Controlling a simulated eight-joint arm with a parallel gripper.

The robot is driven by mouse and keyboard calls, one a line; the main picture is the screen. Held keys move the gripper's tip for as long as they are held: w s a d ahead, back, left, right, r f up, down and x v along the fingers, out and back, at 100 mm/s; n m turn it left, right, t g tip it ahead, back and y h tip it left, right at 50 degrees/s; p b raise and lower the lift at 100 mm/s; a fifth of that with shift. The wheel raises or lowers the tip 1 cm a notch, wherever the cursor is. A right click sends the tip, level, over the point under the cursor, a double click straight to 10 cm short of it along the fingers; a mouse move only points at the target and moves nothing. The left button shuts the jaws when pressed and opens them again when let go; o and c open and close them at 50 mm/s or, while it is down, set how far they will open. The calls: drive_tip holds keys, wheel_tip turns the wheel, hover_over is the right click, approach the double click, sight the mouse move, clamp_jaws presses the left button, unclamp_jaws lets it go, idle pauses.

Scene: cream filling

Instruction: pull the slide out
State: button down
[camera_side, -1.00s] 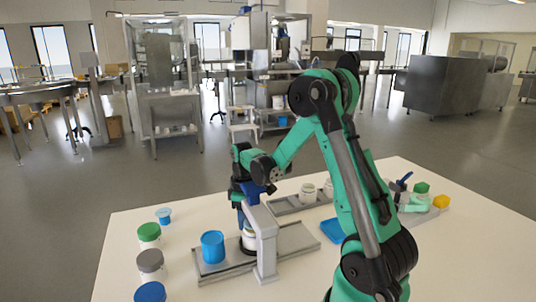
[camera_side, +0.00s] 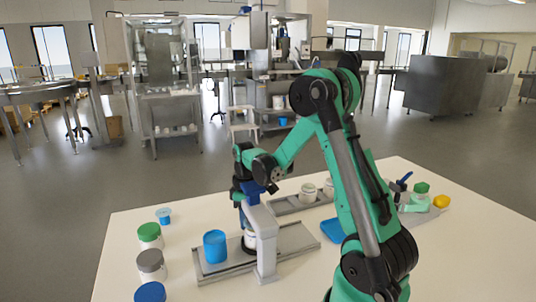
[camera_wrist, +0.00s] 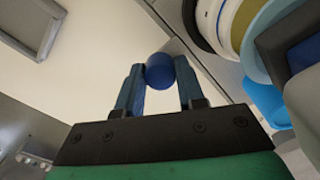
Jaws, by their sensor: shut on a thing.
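A grey filling stand (camera_side: 263,240) with a blue top stands on a grey base (camera_side: 297,237) on the white table. A blue cup (camera_side: 214,246) sits on the left part of the base, and a white jar (camera_side: 249,239) is partly hidden behind the stand's post. My gripper (camera_wrist: 160,78) is shut on a round blue knob (camera_wrist: 160,68), which sits between its two blue fingers in the wrist view. In the side view my gripper (camera_side: 241,212) reaches down behind the stand. The knob and the slide's far end are hidden there.
Jars with green (camera_side: 149,231), grey (camera_side: 150,261) and blue (camera_side: 150,292) lids line the left side. A small blue cup (camera_side: 164,215) is behind them. A second grey tray (camera_side: 286,207) holds white jars.

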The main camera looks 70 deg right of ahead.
drive_tip(key=s+d, duration=0.6)
drive_tip(key=shift+s+d, duration=0.2)
drive_tip(key=shift+d, duration=0.05)
drive_tip(key=c, duration=0.5)
unclamp_jaws()
drive_tip(key=shift+c, duration=0.2)
wheel_tip(320, 180, up, 6)
drive_tip(key=shift+f, duration=0.2)
